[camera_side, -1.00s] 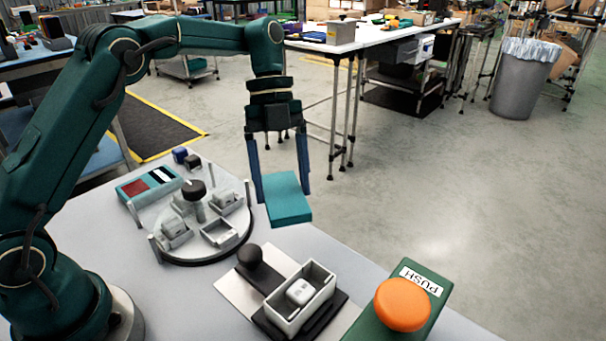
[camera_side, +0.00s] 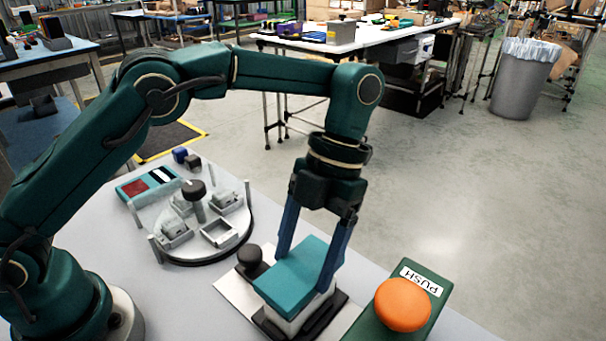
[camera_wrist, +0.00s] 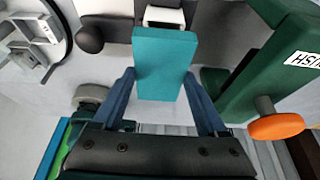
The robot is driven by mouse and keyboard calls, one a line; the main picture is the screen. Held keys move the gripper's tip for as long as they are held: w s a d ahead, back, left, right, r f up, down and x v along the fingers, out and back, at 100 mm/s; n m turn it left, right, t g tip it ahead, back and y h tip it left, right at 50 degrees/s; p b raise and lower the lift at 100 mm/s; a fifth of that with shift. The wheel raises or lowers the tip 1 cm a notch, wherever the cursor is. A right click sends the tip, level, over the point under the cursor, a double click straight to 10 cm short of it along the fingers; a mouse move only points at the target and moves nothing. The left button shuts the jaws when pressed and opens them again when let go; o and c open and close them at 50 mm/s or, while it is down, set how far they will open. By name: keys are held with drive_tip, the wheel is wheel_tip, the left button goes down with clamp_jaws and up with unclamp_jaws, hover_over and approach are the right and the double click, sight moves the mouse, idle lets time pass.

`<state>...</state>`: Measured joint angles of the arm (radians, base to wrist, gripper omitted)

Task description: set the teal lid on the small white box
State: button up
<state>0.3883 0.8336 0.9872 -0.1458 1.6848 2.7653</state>
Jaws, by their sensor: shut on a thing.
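The teal lid (camera_side: 296,275) is held between the blue fingers of my gripper (camera_side: 310,258). The lid is over the small white box (camera_side: 290,326) and hides most of it in the side view. I cannot tell whether the lid touches the box rim. In the wrist view the lid (camera_wrist: 165,62) lies between the fingers of my gripper (camera_wrist: 163,85), and part of the white box (camera_wrist: 163,17) shows beyond its far edge. What is inside the box is hidden now.
A black knob (camera_side: 250,257) stands close left of the box. A green block with an orange push button (camera_side: 403,304) stands close on the right. A round grey turntable (camera_side: 190,244) with small boxes and posts is behind left.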

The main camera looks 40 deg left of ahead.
drive_tip(key=shift+f, duration=1.7)
drive_tip(key=shift+f, duration=0.15)
drive_tip(key=o, duration=0.9)
drive_tip(key=shift+c, duration=1)
drive_tip(key=shift+r, duration=4)
